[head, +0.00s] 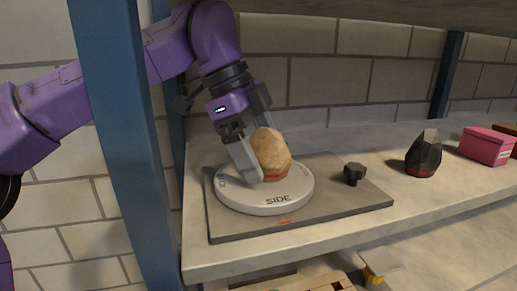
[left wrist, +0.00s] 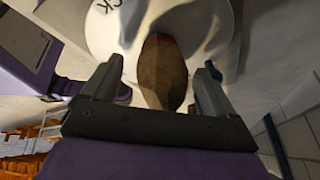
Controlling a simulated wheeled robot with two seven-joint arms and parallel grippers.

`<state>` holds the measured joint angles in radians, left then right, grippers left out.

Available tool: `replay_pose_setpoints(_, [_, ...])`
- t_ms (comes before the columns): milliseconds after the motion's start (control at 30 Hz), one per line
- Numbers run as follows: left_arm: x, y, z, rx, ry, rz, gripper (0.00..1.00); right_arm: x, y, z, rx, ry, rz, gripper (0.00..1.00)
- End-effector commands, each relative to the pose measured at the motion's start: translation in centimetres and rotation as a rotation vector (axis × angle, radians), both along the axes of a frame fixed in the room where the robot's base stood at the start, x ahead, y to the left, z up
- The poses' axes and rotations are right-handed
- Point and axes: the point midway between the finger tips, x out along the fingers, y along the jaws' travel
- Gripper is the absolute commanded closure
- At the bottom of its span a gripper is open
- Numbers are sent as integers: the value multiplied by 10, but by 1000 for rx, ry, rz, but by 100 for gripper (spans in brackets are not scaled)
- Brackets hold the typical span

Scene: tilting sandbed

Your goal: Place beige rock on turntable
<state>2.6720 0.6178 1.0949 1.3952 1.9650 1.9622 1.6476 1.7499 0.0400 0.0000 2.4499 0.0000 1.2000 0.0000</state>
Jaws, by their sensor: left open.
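The beige rock (head: 270,152), with a red band near its base, stands upright on the round pale turntable (head: 248,205). The turntable has "SIDE" lettered on its rim and sits on a grey base plate (head: 345,203). My left gripper (head: 258,160) is open, with its fingers on either side of the rock. In the left wrist view the rock (left wrist: 163,72) looks brown and lies between the two spread fingers, with a gap visible at the sides. The turntable (left wrist: 112,30) shows behind it. My right gripper is not in view.
A black knob (head: 353,173) stands on the base plate's right side. A black rock with a red band (head: 423,155) and a pink box (head: 487,146) stand farther right on the shelf. A blue post (head: 122,140) rises at the left. A brick wall is behind.

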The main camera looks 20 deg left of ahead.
Motion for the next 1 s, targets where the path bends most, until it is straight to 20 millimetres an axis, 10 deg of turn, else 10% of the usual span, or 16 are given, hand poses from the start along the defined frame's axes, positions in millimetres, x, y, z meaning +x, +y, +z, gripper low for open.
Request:
replay_pose_setpoints(200, [-1,5,12,-1,-4,4,12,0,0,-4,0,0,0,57])
replay_pose_setpoints(633, [-28,107,11,-1,-1,3,12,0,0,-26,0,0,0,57])
replay_pose_setpoints(1000, [-32,122,12,0,0,1,12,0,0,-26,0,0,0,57])
